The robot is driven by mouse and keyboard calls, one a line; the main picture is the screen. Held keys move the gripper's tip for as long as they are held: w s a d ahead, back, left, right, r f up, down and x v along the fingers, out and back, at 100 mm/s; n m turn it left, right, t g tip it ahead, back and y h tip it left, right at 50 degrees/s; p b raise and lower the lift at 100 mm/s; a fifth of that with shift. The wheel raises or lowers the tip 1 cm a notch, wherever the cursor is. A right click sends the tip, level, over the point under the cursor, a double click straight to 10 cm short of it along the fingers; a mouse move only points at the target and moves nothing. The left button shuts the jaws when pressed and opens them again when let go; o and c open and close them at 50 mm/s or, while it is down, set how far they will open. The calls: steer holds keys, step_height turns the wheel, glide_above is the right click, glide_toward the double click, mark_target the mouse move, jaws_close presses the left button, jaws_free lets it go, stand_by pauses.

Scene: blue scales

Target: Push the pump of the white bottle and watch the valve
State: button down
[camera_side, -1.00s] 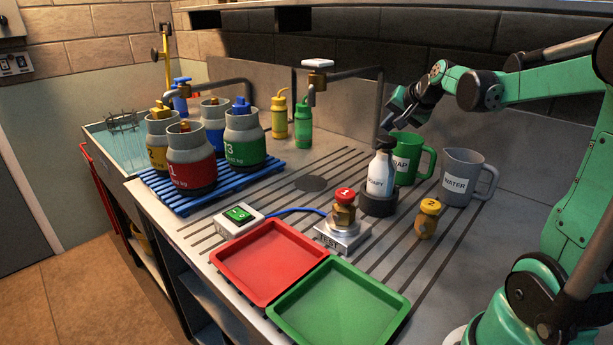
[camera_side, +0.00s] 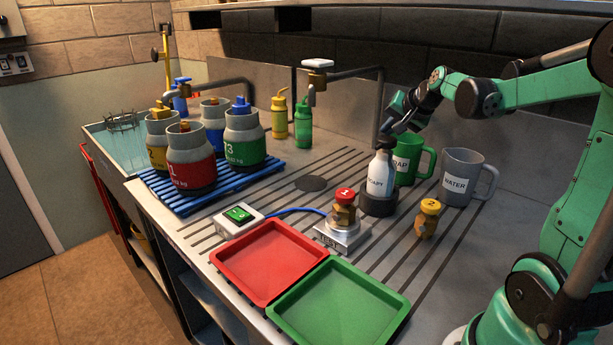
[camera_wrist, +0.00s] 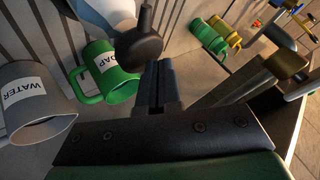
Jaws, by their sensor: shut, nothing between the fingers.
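The white bottle (camera_side: 380,175) with a black pump head stands upright in a dark round base (camera_side: 378,204) on the counter. My gripper (camera_side: 386,134) is shut and empty, its fingertips right at the top of the pump; I cannot tell whether they touch. In the wrist view the shut fingers (camera_wrist: 165,85) lie beside the black pump head (camera_wrist: 140,42). The brass valve (camera_side: 344,213) with a red cap marked 1 stands on the silver test block (camera_side: 342,236). A second brass valve (camera_side: 427,222) with a yellow cap marked 2 stands to its right.
A green mug (camera_side: 427,163) and a grey WATER jug (camera_side: 462,175) stand close behind and right of the bottle. A red tray (camera_side: 268,262) and a green tray (camera_side: 340,300) lie in front. Several gas cylinders stand on a blue pallet (camera_side: 225,182) at left.

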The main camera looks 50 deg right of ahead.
mark_target(389, 139)
steer(key=shift+f, duration=0.7)
stand_by(0.5)
steer(key=shift+r, duration=1.2)
steer(key=shift+r, duration=0.1)
steer(key=shift+r, duration=2.4)
